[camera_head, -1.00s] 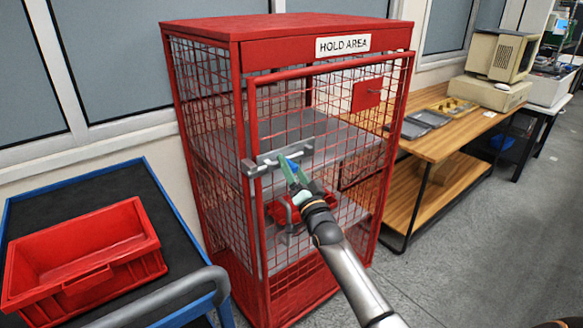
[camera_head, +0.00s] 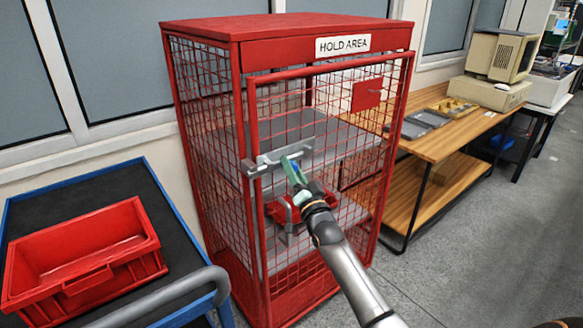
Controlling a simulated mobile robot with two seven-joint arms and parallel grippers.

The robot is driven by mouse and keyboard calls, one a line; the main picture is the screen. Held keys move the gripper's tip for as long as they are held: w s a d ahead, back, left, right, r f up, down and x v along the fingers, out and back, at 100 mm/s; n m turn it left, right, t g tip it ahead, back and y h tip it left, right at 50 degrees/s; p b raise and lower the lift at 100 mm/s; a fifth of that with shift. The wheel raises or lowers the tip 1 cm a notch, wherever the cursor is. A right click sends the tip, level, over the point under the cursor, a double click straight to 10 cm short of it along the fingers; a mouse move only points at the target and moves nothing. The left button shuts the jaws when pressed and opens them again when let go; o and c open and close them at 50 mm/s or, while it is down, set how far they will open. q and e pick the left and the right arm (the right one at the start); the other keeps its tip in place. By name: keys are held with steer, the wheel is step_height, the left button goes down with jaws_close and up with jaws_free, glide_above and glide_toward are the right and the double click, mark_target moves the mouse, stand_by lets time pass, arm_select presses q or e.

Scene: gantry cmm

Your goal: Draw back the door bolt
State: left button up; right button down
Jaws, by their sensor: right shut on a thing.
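The grey door bolt (camera_head: 265,163) lies level across the left edge of the red cage door (camera_head: 328,71), at about mid height. Its left end reaches past the door's edge to the cage post. My right gripper (camera_head: 292,167), with green-blue fingers, comes up from the lower right and is shut on the bolt near its right end. The fingers hide the part they grip. My left gripper is out of view.
A trolley (camera_head: 90,192) with a red bin (camera_head: 100,275) stands at the left, its grey handle in front. A wooden bench (camera_head: 440,140) with trays and an old computer (camera_head: 500,55) stands at the right. Grey floor is clear at the front right.

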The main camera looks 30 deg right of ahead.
stand_by(0.8)
steer(key=d+b, duration=0.1)
steer(key=d, duration=0.1)
steer(key=d+b, duration=0.1)
steer(key=d, duration=0.2)
steer(key=shift+w+f, duration=0.1)
steer(key=shift+w, duration=0.1)
steer(key=shift+d, duration=0.2)
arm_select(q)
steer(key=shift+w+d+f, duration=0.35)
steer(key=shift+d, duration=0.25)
arm_select(e)
steer(key=shift+r, duration=0.2)
steer(key=c, duration=0.7)
jaws_free()
steer(key=shift+d+f, duration=0.1)
steer(key=shift+o, duration=0.5)
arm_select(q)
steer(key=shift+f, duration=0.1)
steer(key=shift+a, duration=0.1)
